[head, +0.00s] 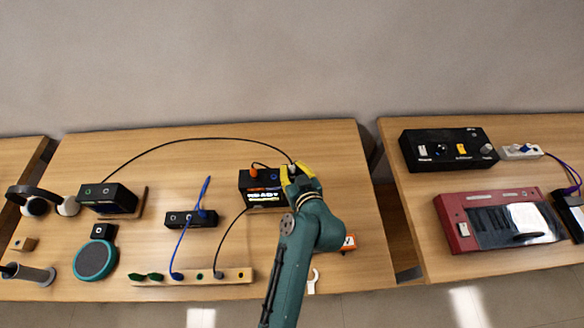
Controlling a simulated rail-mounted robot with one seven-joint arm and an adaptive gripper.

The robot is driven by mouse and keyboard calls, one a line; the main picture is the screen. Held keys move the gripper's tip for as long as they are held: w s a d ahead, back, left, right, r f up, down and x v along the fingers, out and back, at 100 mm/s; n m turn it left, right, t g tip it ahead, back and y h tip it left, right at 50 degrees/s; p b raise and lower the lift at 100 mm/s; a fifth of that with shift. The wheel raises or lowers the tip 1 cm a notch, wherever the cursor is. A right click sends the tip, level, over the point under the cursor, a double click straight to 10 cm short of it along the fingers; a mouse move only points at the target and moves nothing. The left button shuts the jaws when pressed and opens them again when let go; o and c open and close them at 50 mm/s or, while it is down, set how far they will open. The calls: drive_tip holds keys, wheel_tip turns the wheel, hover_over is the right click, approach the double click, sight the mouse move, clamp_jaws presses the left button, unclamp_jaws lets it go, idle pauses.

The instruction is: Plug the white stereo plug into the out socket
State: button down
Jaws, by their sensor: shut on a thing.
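My gripper (297,170), with yellow fingers, is shut at the top right corner of a black box with a lit display (266,197). A small pale bit between the fingers appears to be the white stereo plug (291,168). A long black cable (200,140) arcs from the gripper back to the left. An orange plug (254,172) stands on the same box, left of the gripper. The fingers and arm hide the box's right end. I cannot read the socket labels or tell whether the plug is above or in a socket.
A black box with sockets (107,195) stands at left. A small black box with a blue cable (191,218) is mid-table. A wooden strip (205,277) runs along the front, and a teal round speaker (95,260) is front left. A second table (400,200) lies right across a gap.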

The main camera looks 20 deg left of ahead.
drive_tip(key=shift+f, duration=0.4)
drive_tip(key=c, duration=1)
unclamp_jaws()
drive_tip(key=shift+r, duration=0.1)
drive_tip(key=v, duration=1.2)
